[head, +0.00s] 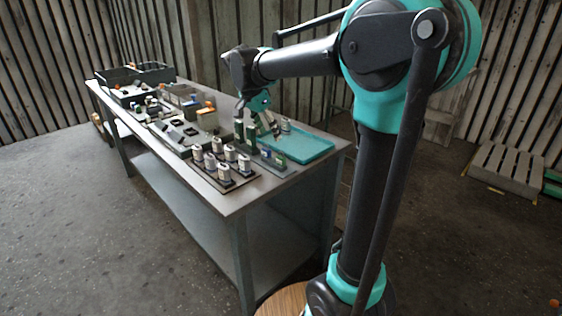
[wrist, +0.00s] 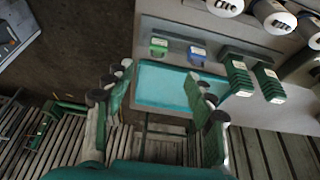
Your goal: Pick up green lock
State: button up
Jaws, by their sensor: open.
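The green lock (wrist: 158,46) is a small block with a pale label, on a grey strip at the tabletop's edge. In the head view the green lock (head: 280,161) is at the near right part of the table. A similar blue lock (wrist: 197,56) sits beside it, also in the head view (head: 266,154). My gripper (wrist: 158,72) is open and empty, its two fingers spread over the teal tray (wrist: 160,101), apart from the green lock. In the head view my gripper (head: 268,121) hangs above the table, behind the locks.
White cylinders (head: 228,153) stand in a rack left of the locks. Tall green blocks (wrist: 268,84) stand close to my right finger in the wrist view. Grey bins (head: 152,72) and assorted parts fill the table's far end. The teal tray is mostly clear.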

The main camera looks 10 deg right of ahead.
aim_at(280, 157)
jog(key=x, duration=1.3)
jog(key=shift+s, duration=0.2)
jog(key=c, duration=1)
